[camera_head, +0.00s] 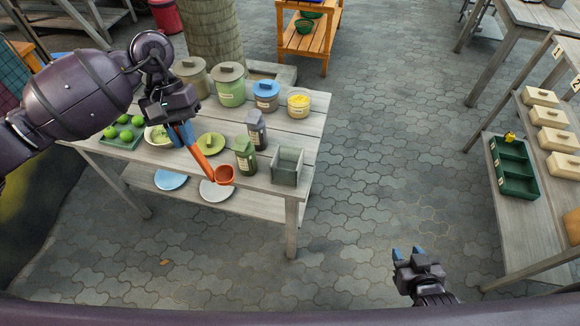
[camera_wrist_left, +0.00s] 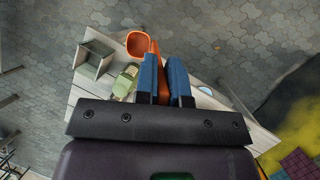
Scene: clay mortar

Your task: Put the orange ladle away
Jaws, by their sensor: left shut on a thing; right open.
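The orange ladle (camera_head: 224,174) hangs from my left gripper (camera_head: 182,133), which is shut on the upper part of its handle. The ladle slants down to the right, its bowl near the front edge of the wooden table (camera_head: 302,157). In the left wrist view the ladle bowl (camera_wrist_left: 137,43) shows beyond the blue fingertips (camera_wrist_left: 166,72). I cannot tell whether the ladle touches the table. My right gripper (camera_head: 409,254) is open and empty over the paved floor, right of the table.
A square grey-green open container (camera_head: 287,166) stands at the table's front right corner, beside two bottles (camera_head: 246,155). A green compartment box (camera_head: 514,167) sits on the right shelf.

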